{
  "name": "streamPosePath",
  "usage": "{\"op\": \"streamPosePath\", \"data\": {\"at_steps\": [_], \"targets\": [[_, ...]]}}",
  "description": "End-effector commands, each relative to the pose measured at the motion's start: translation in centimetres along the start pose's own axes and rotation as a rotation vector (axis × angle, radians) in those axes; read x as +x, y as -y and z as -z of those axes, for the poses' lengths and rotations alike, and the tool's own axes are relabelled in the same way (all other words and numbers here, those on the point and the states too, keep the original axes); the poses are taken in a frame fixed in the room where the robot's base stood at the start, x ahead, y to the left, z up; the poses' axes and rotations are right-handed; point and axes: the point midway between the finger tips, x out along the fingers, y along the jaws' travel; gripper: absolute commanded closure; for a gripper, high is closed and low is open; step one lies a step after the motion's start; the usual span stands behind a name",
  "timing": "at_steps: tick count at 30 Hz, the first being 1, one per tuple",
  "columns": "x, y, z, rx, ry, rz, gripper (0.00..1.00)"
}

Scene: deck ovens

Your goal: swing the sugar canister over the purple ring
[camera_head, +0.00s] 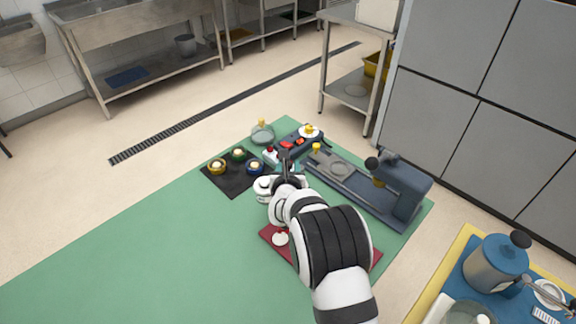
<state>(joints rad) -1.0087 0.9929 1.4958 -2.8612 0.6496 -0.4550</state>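My gripper (287,170) is small and dark in the view, at the far end of my white and black arm over the green mat (130,250). Its fingertips overlap a cluster of small items, so I cannot tell whether it is open or holds anything. I cannot pick out a sugar canister with certainty. A white round item (263,187) sits just left of the gripper, partly hidden by my arm. I see no purple ring; it may be hidden behind my arm or too small to tell.
A black tray (226,184) with several small round pots lies left of the gripper. A grey-blue machine (402,188) on a long base stands right. A dark red board (271,237) is partly under my arm. A blue pot (497,262) stands lower right. The mat's left is clear.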

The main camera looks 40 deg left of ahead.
Motion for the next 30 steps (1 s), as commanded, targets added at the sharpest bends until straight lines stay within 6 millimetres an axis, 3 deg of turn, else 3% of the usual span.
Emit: {"op": "streamPosePath", "data": {"at_steps": [3, 17, 26, 30], "targets": [[0.0, 0.0, 0.1, -0.001, -0.001, 0.0, 0.42], [0.1, -0.2, 0.1, 0.004, 0.0, 0.012, 0.42], [0.9, -1.4, -0.3, 0.097, 0.005, 0.228, 0.42], [-2.6, -2.2, -0.4, 0.101, -0.001, 0.248, 0.42]]}}
